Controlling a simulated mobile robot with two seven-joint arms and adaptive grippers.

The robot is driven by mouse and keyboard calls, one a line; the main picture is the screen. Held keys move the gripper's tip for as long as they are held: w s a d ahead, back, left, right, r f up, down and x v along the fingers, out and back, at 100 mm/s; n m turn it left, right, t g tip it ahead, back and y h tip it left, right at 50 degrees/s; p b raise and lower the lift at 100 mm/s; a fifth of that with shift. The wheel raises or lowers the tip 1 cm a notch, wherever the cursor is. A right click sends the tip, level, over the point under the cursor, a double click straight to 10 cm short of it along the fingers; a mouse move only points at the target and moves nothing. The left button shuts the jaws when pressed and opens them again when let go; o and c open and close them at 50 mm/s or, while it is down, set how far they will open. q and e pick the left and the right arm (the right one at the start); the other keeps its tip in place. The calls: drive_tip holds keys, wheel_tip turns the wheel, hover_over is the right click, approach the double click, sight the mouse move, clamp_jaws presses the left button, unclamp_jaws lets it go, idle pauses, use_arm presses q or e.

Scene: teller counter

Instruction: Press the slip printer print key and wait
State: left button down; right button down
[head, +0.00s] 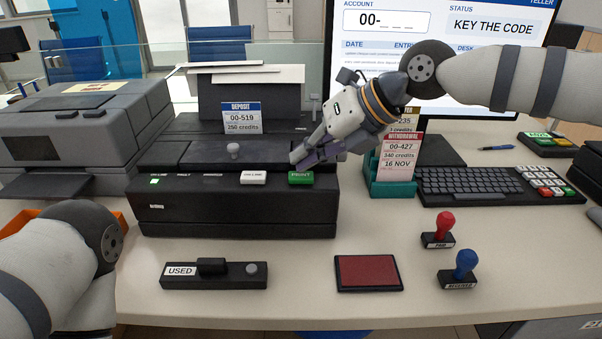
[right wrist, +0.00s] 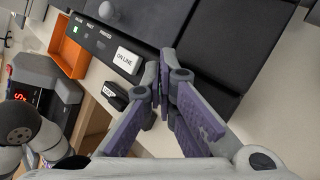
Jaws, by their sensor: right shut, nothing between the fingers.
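The slip printer (head: 235,210) is a black box on the counter with a lit green lamp at the left of its front panel. Its green PRINT key (head: 300,178) is at the right of the panel, beside the white ON LINE key (head: 253,177), which also shows in the right wrist view (right wrist: 125,60). A deposit slip (head: 241,118) stands upright at the printer. My right gripper (head: 299,158) is shut and empty, its fingertips just above and behind the PRINT key; contact cannot be told. In the right wrist view the fingers (right wrist: 161,88) hide the key. My left gripper is out of view.
A teal holder (head: 389,188) with slips stands right of the printer, by the keyboard (head: 485,187). In front are a USED block (head: 213,276), a red ink pad (head: 368,273) and red (head: 444,226) and blue stamps (head: 464,266). The monitor (head: 470,42) reads KEY THE CODE.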

drive_tip(key=shift+f, duration=0.5)
idle(0.8)
drive_tip(key=shift+r, duration=0.1)
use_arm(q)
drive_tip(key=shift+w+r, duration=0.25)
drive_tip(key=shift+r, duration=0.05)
use_arm(e)
drive_tip(key=shift+r, duration=0.85)
